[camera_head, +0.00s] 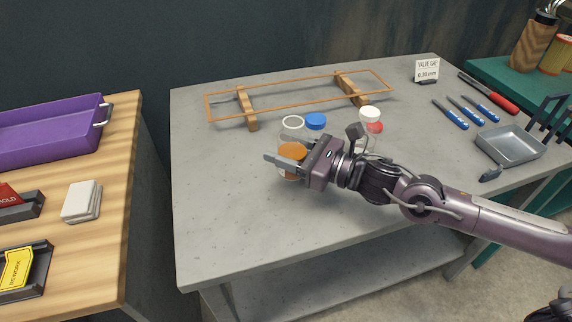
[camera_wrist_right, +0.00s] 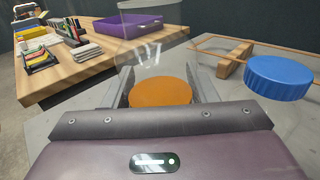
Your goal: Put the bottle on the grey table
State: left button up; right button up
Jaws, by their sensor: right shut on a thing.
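My left gripper is not in view.
A copper-coloured frame (camera_head: 300,92) lies on wooden blocks. A metal tray (camera_head: 510,146) is at right. The table's front left is clear.

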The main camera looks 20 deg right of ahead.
jog(key=shift+f, duration=2.45)
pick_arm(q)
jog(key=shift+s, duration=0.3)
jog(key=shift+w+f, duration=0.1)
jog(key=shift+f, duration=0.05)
pick_arm(e)
jog(key=shift+f, duration=0.1)
jog(key=o, duration=1.2)
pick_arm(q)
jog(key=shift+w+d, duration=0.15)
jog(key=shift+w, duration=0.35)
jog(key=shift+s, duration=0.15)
